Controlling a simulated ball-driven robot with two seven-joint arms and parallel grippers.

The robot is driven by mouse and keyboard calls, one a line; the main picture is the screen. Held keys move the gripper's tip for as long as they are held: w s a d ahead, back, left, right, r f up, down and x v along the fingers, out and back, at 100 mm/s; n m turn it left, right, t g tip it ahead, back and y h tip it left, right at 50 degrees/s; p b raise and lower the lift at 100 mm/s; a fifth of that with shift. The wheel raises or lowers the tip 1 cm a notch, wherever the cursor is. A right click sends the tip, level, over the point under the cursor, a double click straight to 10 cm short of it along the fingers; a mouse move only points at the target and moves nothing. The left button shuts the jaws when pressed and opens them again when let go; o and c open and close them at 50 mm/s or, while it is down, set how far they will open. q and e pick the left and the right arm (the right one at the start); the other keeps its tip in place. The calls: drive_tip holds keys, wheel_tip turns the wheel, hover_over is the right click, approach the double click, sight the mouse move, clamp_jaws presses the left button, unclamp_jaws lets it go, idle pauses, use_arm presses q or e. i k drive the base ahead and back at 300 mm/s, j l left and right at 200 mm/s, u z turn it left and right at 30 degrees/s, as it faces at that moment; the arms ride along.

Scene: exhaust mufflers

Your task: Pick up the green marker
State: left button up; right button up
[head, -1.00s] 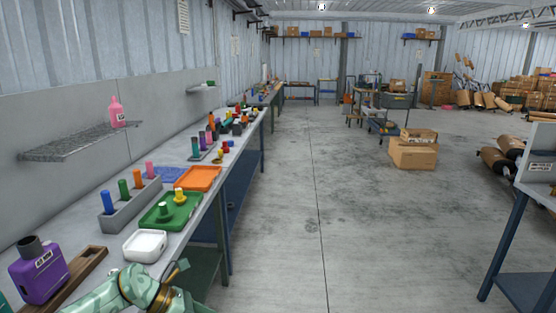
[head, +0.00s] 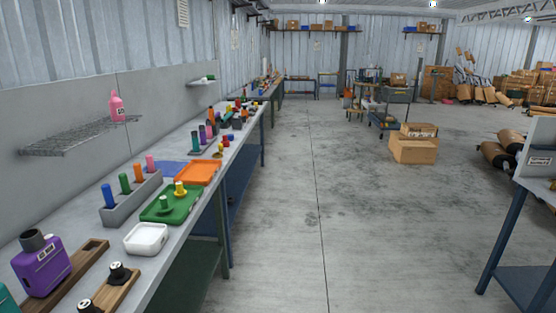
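The green marker (head: 125,184) stands upright in a long grey holder (head: 138,199) on the left workbench. In the same holder, a blue marker (head: 108,196) stands nearer me, and an orange marker (head: 138,173) and a pink marker (head: 150,163) stand farther along. The lower part of each is hidden in the holder. Neither of my grippers shows in the head view.
A white tray (head: 145,252), a green tray (head: 155,217) with green and yellow pegs, and an orange tray (head: 198,174) lie beside the holder. A purple bottle (head: 40,268) stands nearer. The floor (head: 290,220) right of the bench is clear.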

sight(125, 186)
drive_tip(key=k+u, duration=0.15)
drive_tip(key=u, duration=2.15)
drive_tip(key=z, duration=1.35)
drive_tip(key=i+l+u, duration=0.1)
drive_tip(key=i+l, duration=0.25)
drive_tip(key=i+l+u, duration=0.1)
drive_tip(key=i+l, duration=0.2)
drive_tip(key=i+l+u, duration=0.1)
drive_tip(key=i+l, duration=0.25)
drive_tip(key=l, duration=0.2)
drive_tip(key=i+l+u, duration=0.1)
drive_tip(key=i+l, duration=0.2)
drive_tip(key=l, duration=0.15)
